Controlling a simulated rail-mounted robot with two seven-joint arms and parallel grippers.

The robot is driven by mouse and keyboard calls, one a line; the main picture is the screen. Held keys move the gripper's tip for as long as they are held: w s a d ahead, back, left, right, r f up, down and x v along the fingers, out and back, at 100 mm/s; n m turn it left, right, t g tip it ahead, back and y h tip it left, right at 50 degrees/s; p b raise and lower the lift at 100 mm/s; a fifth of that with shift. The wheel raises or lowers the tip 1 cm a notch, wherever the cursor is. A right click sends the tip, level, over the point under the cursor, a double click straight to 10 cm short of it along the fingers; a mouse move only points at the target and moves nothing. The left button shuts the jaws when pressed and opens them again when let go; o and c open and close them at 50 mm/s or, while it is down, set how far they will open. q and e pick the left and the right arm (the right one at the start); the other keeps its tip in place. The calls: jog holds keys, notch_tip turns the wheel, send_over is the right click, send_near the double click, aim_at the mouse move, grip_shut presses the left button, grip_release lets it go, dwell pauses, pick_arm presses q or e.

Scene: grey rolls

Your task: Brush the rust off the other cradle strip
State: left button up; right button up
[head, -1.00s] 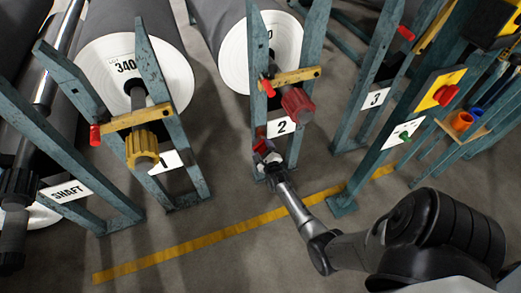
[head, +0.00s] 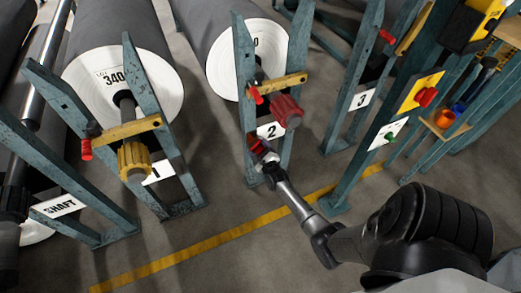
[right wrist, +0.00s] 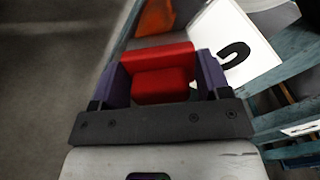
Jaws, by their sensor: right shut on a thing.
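My right gripper (head: 266,162) is at the left upright of stand 2 (head: 245,95), low down beside the number plate. In the right wrist view its two purple fingers (right wrist: 160,85) are shut on a red block (right wrist: 163,72), which looks like the brush's body. Its bristles are hidden. The red block (head: 258,148) also shows small in the head view. A rust-orange patch (right wrist: 155,18) lies just beyond the block in the wrist view, apparently on the stand's strip. I cannot tell whether the brush touches it. My left gripper is not in view.
Stand 1 (head: 185,180) holds a roll marked 340 (head: 125,85). A control post (head: 402,120) stands right. Floor near the yellow line (head: 200,250) is clear.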

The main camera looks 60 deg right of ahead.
jog(key=shift+w+a, duration=0.55)
jog(key=shift+a, duration=0.05)
jog(key=shift+w+a, duration=0.7)
jog(key=shift+a, duration=0.2)
jog(key=shift+r+p, duration=1)
jog(key=shift+s+d+f, duration=0.1)
jog(key=shift+s+d, duration=1.2)
jog(key=shift+d, duration=0.3)
jog(key=shift+r+p, duration=0.8)
jog(key=shift+r, duration=0.1)
jog(key=shift+w+a+f, duration=0.1)
jog(key=shift+w+a, duration=1.2)
jog(key=shift+a, duration=0.3)
